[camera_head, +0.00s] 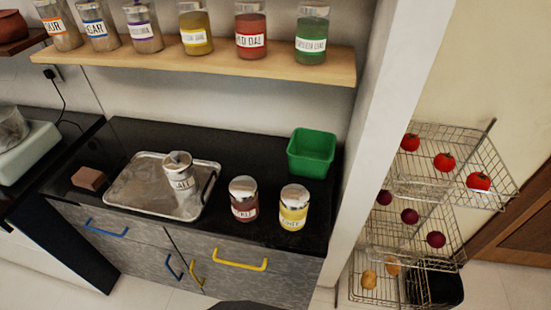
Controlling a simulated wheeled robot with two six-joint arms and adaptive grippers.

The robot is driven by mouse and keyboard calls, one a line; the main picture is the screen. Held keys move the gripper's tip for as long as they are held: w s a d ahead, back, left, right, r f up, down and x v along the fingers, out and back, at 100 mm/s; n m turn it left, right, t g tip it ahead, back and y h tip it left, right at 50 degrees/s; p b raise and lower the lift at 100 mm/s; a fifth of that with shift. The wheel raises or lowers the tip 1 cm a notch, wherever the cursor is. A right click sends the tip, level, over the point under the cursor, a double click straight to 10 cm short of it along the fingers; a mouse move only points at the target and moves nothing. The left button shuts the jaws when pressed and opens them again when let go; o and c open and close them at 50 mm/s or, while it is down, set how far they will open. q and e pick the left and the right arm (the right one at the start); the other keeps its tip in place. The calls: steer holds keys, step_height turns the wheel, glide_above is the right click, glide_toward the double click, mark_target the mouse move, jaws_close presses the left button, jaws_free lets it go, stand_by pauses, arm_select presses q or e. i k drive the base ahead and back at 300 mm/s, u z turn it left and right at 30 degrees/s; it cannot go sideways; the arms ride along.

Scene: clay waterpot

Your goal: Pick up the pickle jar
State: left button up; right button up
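A jar with dark red contents, a silver lid and a pale label (243,200) stands upright on the black counter, right of the metal tray. Its label is too small to read surely, but it may be the pickle jar. A jar with yellow contents and a silver lid (293,208) stands close to its right, with a small gap between them. Neither of my grippers is in view, and nothing is seen touching the jars.
A metal tray (126,190) holds a silver-lidded, labelled container (181,175). A green bin (312,152) stands behind the jars. A brown block (89,178) lies left of the tray. A wooden shelf (200,62) with several jars hangs above. Wire baskets (480,150) stand right of the white wall.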

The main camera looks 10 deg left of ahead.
mark_target(243, 196)
steer(key=z, duration=0.65)
steer(key=k, duration=1.15)
steer(key=u, duration=0.7)
